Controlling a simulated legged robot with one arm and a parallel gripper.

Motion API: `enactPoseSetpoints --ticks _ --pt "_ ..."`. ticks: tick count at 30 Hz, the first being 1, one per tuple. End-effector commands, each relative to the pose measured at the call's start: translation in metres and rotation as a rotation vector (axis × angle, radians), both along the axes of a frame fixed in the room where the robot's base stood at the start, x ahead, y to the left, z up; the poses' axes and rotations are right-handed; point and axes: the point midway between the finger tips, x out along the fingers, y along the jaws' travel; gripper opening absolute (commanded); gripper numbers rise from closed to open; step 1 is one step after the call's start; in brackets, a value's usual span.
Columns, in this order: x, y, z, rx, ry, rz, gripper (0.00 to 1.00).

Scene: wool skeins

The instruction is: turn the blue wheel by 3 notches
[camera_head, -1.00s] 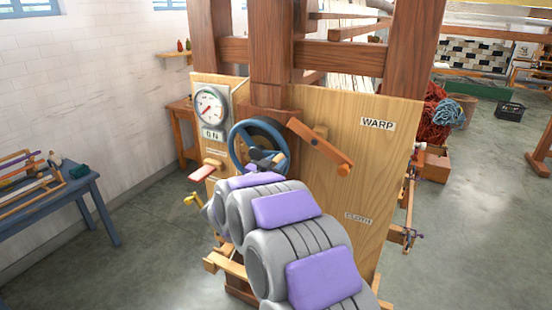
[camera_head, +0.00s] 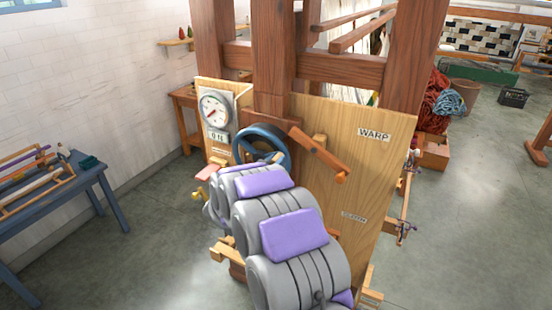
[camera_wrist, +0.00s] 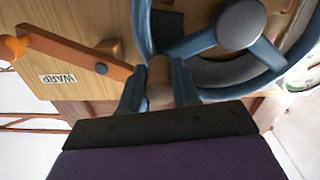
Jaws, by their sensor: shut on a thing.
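The blue wheel (camera_head: 243,138) stands at the front of the wooden loom, beside the gauge; my arm hides its lower part. In the wrist view, the wheel (camera_wrist: 200,42) fills the upper right, with a grey hub (camera_wrist: 240,25) and blue spokes. My gripper (camera_wrist: 158,80) is at the wheel's rim. In the head view my arm largely covers the gripper. I cannot read the wheel's notch position.
A dial gauge (camera_head: 214,111) is left of the wheel. A wooden lever (camera_head: 318,153) is close on its right, on a panel marked WARP (camera_head: 374,134); it also shows in the wrist view (camera_wrist: 75,50). A blue table (camera_head: 90,178) stands at the left. Floor between is clear.

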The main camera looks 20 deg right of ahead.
Motion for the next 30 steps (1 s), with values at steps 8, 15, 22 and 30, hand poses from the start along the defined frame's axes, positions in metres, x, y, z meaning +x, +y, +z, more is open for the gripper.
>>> enactPoseSetpoints --ticks 8,15,22,30 --pt "0.002 0.002 0.004 -0.006 -0.006 0.005 0.0" --pt "0.001 0.001 0.003 -0.004 -0.004 0.004 0.48" --pt "0.0 0.001 0.002 -0.002 -0.002 0.002 0.56" --pt "-0.01 0.014 0.001 0.001 0.002 0.005 0.56"
